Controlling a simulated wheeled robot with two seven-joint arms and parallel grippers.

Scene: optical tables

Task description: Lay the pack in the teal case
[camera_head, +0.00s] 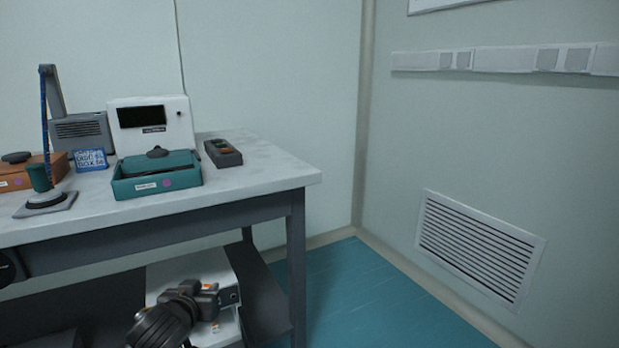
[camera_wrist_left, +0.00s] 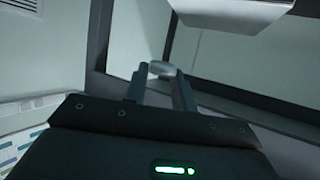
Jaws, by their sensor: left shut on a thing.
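The teal case (camera_head: 157,184) stands near the front edge of the table, with a white label and a purple dot on its front. My left gripper (camera_head: 225,296) is low, below the tabletop, well apart from the case. In the left wrist view my left gripper (camera_wrist_left: 162,78) is shut on a small pale grey rounded thing (camera_wrist_left: 161,69). I cannot tell whether this is the pack. My right gripper is not in view.
A dark tray (camera_head: 226,159) with coloured pieces stands right of the case, and a white instrument (camera_head: 178,122) behind it. An orange case (camera_head: 40,172) and a stand (camera_head: 46,203) are on the left. A white box (camera_head: 165,272) is under the table (camera_head: 270,180), whose right end is clear.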

